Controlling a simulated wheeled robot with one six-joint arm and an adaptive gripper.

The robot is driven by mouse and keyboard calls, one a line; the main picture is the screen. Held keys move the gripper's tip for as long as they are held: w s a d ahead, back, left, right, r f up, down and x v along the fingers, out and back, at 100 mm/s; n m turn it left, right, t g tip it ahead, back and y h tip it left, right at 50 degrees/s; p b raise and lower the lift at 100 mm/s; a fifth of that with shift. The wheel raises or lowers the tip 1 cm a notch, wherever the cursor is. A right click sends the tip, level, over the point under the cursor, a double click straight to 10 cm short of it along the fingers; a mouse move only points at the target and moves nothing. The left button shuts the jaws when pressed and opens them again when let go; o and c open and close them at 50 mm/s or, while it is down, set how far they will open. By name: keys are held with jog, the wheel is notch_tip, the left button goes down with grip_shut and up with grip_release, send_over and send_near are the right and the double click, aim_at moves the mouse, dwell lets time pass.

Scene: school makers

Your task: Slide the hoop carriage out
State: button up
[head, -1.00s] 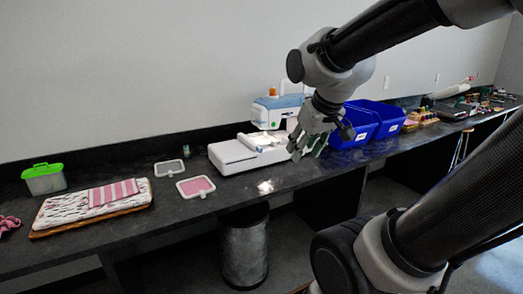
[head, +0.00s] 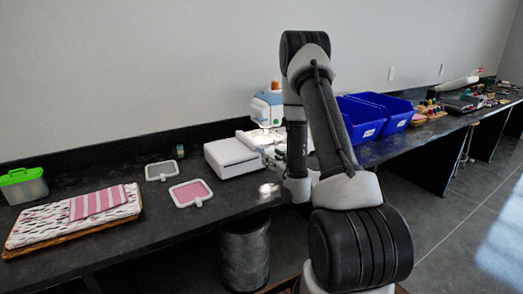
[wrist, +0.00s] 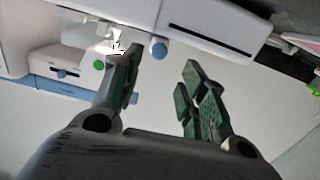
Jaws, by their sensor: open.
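The white and blue sewing machine (head: 267,106) stands on the dark counter, its lower right hidden by my arm. A flat white unit (head: 230,157) extends from its left side; it seems to be the hoop carriage's housing. In the wrist view, a white body with a dark slot (wrist: 210,22) lies beyond my fingertips, and the machine (wrist: 75,60) with its lit needle area is at the left. My gripper (wrist: 160,75) is open and empty, its green-padded fingers apart. In the head view it is low at the machine's front, mostly hidden by my arm. I cannot tell whether it touches anything.
A pink-filled hoop (head: 173,193) and a white hoop (head: 147,170) lie left of the machine. Farther left are a striped cloth (head: 98,202) on a padded board and a green-lidded box (head: 30,187). Blue bins (head: 358,117) stand close on the right.

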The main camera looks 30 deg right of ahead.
jog(key=w, duration=0.7)
jog(key=shift+w+f+t, duration=0.25)
jog(key=shift+w+t, duration=0.05)
jog(key=shift+c, duration=0.3)
grip_shut()
